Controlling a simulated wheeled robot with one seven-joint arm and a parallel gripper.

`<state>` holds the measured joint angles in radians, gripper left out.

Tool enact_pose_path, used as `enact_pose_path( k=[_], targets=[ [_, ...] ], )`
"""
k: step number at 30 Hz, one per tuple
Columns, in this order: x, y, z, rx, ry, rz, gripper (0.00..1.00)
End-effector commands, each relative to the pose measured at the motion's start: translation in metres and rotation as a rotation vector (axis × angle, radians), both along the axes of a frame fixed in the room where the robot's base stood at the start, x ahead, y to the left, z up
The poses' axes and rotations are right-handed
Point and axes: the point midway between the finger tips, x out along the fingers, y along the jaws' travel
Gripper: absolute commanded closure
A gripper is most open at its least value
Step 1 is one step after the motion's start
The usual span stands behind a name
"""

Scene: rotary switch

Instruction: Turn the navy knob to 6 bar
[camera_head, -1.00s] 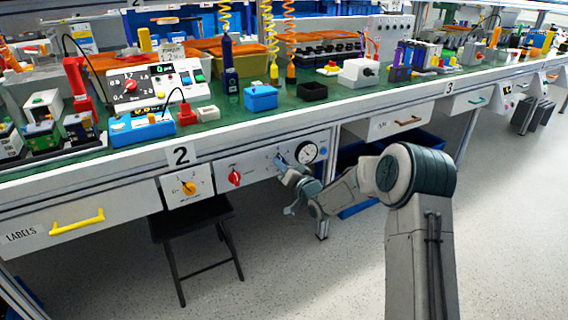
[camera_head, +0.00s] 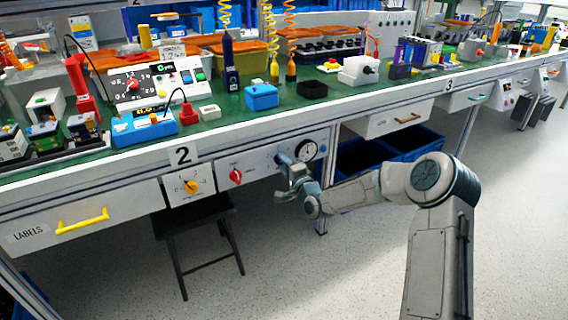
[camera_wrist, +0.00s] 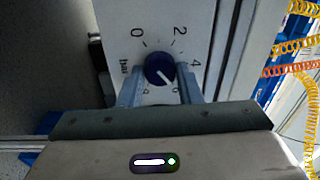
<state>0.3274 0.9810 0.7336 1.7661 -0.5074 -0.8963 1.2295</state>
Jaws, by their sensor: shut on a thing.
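The navy knob (camera_wrist: 160,68) is in the middle of the wrist view, on a light panel marked 0, 2, 4 and "bar". Its white pointer line aims to the lower right, past the 4 mark. The marks below the knob are partly hidden by my gripper. My gripper (camera_wrist: 160,84) has one finger on each side of the knob and is shut on it. In the head view my gripper (camera_head: 288,164) is at the panel under the bench edge, just left of the round gauge (camera_head: 306,151), and mostly hides the knob.
A red knob (camera_head: 236,175) and a yellow knob (camera_head: 190,187) sit further left on the panels. A black stool (camera_head: 196,222) stands below them. Blue bins (camera_head: 362,160) lie under the bench to the right. The floor in front is clear.

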Motion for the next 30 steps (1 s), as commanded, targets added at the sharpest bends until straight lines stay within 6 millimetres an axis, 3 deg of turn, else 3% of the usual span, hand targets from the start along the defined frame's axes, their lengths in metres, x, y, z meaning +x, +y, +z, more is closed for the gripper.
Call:
enact_pose_path(
  k=[24,25,27,30],
  targets=[
    [-0.001,0.0008,-0.0014,0.104,0.073,0.002,0.91],
    [-0.001,0.0007,-0.0014,0.104,0.073,0.002,0.66],
    [-0.0009,0.0008,-0.0014,0.103,0.073,0.002,0.47],
    [-0.0007,0.0007,-0.001,0.104,0.072,0.001,0.47]
  ],
)
